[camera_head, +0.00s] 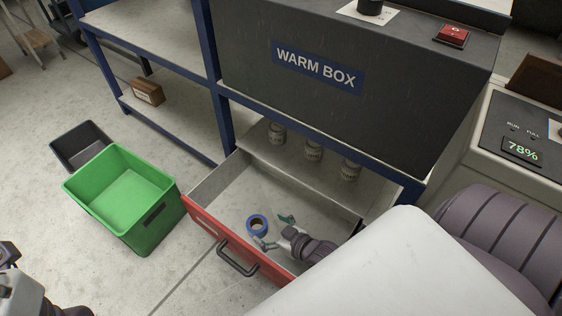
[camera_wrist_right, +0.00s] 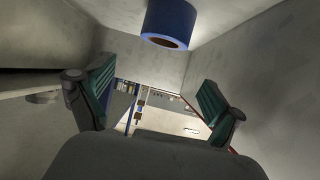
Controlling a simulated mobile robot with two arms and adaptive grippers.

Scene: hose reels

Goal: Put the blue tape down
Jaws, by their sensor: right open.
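The blue tape (camera_head: 257,225) is a blue roll lying in the open red-fronted drawer (camera_head: 222,242). It also shows at the top of the right wrist view (camera_wrist_right: 168,22), beyond the fingers. My right gripper (camera_head: 276,231) is inside the drawer with its fingers apart and nothing between them. The tape is just left of the fingertips in the head view, apparently clear of both fingers. In the right wrist view the green-padded fingers (camera_wrist_right: 155,88) are spread wide. Part of my left arm shows at the lower left edge; its fingers cannot be made out.
The warm box (camera_head: 300,100) stands above the drawer, with several metal canisters (camera_head: 313,150) on the shelf below it. A green crate (camera_head: 125,205) and a dark bin (camera_head: 75,150) stand on the floor left of the drawer. The drawer walls surround my right gripper.

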